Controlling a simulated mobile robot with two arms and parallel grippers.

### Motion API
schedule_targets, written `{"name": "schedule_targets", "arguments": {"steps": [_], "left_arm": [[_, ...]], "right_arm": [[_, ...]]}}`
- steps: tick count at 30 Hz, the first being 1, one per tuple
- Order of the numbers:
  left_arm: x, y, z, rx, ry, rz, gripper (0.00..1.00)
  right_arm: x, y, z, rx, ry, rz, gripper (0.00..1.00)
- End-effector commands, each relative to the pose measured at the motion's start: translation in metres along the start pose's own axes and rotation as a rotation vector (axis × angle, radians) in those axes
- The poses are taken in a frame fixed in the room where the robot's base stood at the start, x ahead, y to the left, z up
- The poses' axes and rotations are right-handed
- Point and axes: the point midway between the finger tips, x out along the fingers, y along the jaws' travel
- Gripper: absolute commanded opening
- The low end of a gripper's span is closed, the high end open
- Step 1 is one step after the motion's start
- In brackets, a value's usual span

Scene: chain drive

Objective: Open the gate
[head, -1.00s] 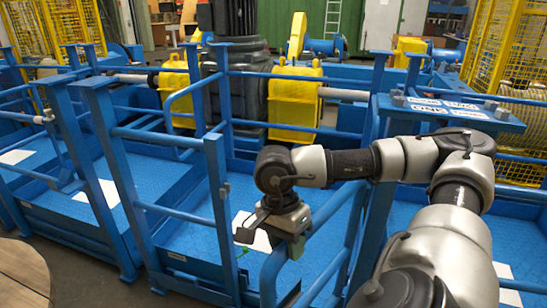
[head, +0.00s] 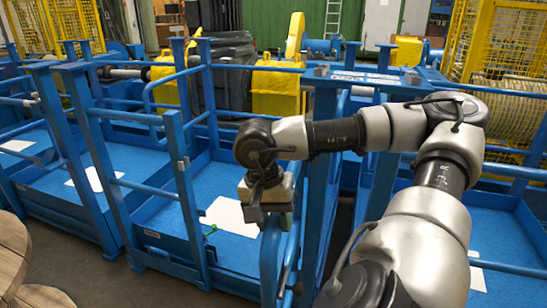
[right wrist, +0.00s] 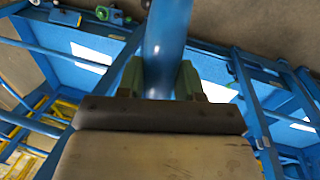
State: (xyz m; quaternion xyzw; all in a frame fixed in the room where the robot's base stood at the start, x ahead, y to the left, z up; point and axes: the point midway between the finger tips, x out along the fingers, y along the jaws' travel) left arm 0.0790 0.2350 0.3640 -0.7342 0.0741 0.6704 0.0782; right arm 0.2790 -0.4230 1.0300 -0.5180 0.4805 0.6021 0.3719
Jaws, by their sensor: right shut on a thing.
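The gate (head: 268,262) is a blue tubular frame at the bottom middle of the head view, seen nearly edge-on. It stands swung toward me, with a gap between it and the blue post (head: 187,215) to its left. My right gripper (head: 275,222) is shut on the gate's upper tube. In the right wrist view the blue tube (right wrist: 166,50) passes between the two green fingers (right wrist: 160,80). The gripper body hides part of the tube. My left gripper is not in view.
The blue platform floor (head: 165,170) with a white sheet (head: 230,216) lies beyond the gap. Blue railings surround it. Yellow guards (head: 277,92) stand behind. Round wooden tops (head: 12,250) are at the lower left.

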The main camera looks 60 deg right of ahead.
Motion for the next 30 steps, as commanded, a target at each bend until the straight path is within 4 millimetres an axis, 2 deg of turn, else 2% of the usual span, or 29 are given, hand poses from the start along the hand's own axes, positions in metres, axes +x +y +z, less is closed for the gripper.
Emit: {"name": "schedule_targets", "arguments": {"steps": [14, 15, 18, 19, 26, 30], "left_arm": [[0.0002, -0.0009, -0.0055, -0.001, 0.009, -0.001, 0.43], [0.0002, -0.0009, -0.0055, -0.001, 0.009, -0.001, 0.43], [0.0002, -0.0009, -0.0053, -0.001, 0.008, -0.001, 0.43], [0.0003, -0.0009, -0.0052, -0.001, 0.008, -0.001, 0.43], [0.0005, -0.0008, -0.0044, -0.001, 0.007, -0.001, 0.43], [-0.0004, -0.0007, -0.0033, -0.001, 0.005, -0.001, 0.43]], "right_arm": [[-0.0024, 0.0005, -0.0028, -0.004, 0.007, -0.002, 0.0], [-0.0023, 0.0005, -0.0028, -0.004, 0.007, -0.002, 0.42], [-0.0019, 0.0005, -0.0024, -0.005, 0.006, -0.001, 0.57], [-0.0017, 0.0005, -0.0023, -0.005, 0.006, -0.001, 0.61], [-0.001, 0.0004, -0.0018, -0.006, 0.004, 0.0, 0.61], [-0.0077, 0.0, -0.0017, -0.006, 0.004, -0.001, 0.61]]}}
